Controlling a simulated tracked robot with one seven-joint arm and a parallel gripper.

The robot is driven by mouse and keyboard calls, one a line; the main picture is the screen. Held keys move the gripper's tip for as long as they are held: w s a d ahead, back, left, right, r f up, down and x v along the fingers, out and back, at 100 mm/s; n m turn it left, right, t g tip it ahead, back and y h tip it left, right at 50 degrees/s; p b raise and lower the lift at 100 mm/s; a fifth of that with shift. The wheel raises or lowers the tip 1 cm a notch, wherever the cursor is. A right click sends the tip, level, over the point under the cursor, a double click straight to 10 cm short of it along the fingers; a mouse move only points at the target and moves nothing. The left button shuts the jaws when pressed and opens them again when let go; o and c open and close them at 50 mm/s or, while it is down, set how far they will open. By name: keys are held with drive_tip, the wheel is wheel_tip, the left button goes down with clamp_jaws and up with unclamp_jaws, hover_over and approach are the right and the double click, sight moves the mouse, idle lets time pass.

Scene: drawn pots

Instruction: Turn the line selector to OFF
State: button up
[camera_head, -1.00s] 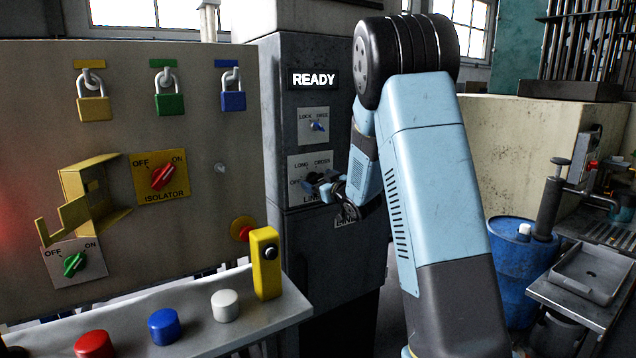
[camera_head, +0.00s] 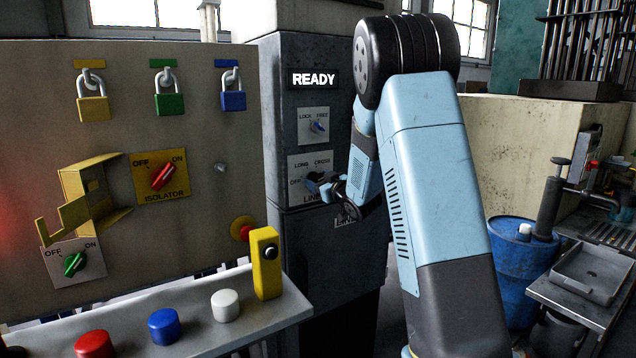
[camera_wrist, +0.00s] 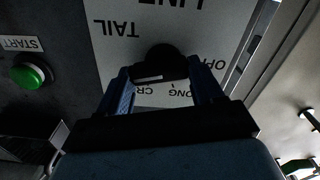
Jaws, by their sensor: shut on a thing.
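The line selector is a dark knob (camera_wrist: 166,57) on a pale plate (camera_wrist: 225,22) on the grey cabinet. The plate carries OFF, LONG, CROSS and TAIL around the knob, upside down in the wrist view. In the head view the plate (camera_head: 297,160) is partly covered by my gripper (camera_head: 326,187). In the wrist view the fingers of my gripper (camera_wrist: 160,70) are on both sides of the knob, shut on it. A short white mark shows on the knob's near edge, on the CROSS side; which label it points to I cannot tell.
A LOCK/FREE switch (camera_head: 317,127) and a READY sign (camera_head: 314,79) are above the selector. A green START button (camera_wrist: 29,74) is beside the plate. The yellow post (camera_head: 265,262) and console buttons stand at the left front. A blue barrel (camera_head: 521,270) is at the right.

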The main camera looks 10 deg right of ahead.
drive_tip(key=n, duration=0.5)
drive_tip(key=shift+a, duration=0.2)
drive_tip(key=shift+s+a+n, duration=0.1)
drive_tip(key=shift+a+n, duration=0.05)
drive_tip(key=shift+n, duration=2.05)
drive_tip(key=shift+f, duration=0.15)
drive_tip(key=o, duration=1)
drive_tip(key=shift+o, duration=0.2)
drive_tip(key=shift+s+r, duration=0.1)
drive_tip(key=shift+r, duration=0.1)
drive_tip(key=shift+s+d, duration=0.25)
drive_tip(key=shift+s, duration=0.05)
drive_tip(key=v, duration=1.3)
drive_tip(key=shift+a, duration=0.1)
